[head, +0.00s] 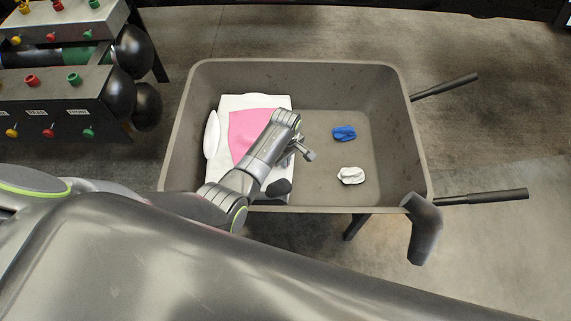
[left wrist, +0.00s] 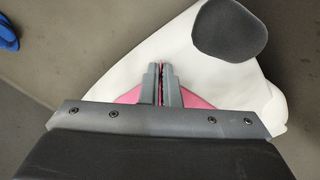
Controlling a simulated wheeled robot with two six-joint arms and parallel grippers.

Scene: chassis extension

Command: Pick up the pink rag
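The pink rag (head: 248,133) lies flat on a white cloth (head: 282,102) in the left part of a grey wheelbarrow tray. My left arm reaches over the rag from below and hides part of it. In the left wrist view, my left gripper (left wrist: 162,86) has its fingers close together, with a thin fold of the pink rag (left wrist: 128,96) showing between them. Pink spreads out on both sides of the fingers, over the white cloth. The fingertips are hard to make out in the head view. My right gripper is not seen.
The wheelbarrow (head: 300,68) has raised walls and two handles at right. A blue crumpled cloth (head: 344,133) and a white crumpled one (head: 351,175) lie on its floor. A dark rounded thing (left wrist: 230,28) overlaps the white cloth. A rack with coloured knobs (head: 65,115) stands at left.

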